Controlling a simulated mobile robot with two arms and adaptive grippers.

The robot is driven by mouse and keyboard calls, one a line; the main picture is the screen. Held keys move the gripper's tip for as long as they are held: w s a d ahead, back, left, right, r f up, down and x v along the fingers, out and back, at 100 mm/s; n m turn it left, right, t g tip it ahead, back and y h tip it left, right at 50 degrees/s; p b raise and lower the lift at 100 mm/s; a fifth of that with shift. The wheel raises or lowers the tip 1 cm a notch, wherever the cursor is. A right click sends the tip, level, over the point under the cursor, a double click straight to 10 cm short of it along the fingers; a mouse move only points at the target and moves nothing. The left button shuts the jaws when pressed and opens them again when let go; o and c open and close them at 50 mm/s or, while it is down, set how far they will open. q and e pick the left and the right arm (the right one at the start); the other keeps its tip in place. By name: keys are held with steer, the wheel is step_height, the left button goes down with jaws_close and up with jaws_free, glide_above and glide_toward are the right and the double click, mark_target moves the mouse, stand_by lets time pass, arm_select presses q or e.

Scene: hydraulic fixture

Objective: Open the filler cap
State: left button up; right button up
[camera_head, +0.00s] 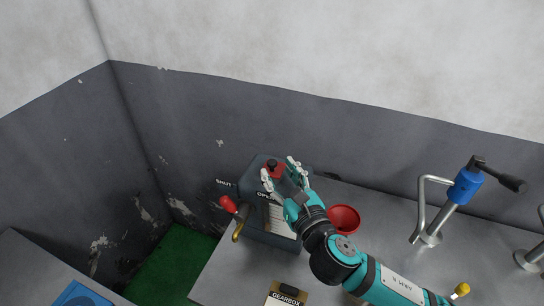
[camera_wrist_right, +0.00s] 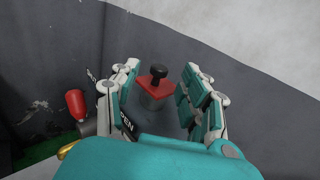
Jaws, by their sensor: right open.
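The filler cap (camera_head: 275,168) is a red piece with a black knob, on top of the grey fixture box (camera_head: 262,232). In the right wrist view the filler cap (camera_wrist_right: 157,86) sits between and beyond the fingers, on a short grey neck. My right gripper (camera_head: 279,170) is open, with one finger on either side of the cap. The wrist view also shows the open right gripper (camera_wrist_right: 163,85). I cannot tell whether either finger touches the cap. My left gripper is not in view.
A red-handled lever (camera_head: 228,204) sticks out at the box's left, near the SHUT and OPEN labels. A red funnel (camera_head: 343,219) stands right of my wrist. A blue-bodied pump or tap (camera_head: 466,187) stands farther right. Grey walls are behind.

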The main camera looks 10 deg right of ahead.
mark_target(274, 166)
steer(key=w, duration=0.4)
steer(key=shift+w+a+p, duration=0.25)
steer(key=shift+a+p, duration=0.15)
jaws_close()
steer(key=shift+w+a+f, duration=0.1)
steer(key=shift+w+f, duration=0.05)
steer(key=shift+f, duration=0.05)
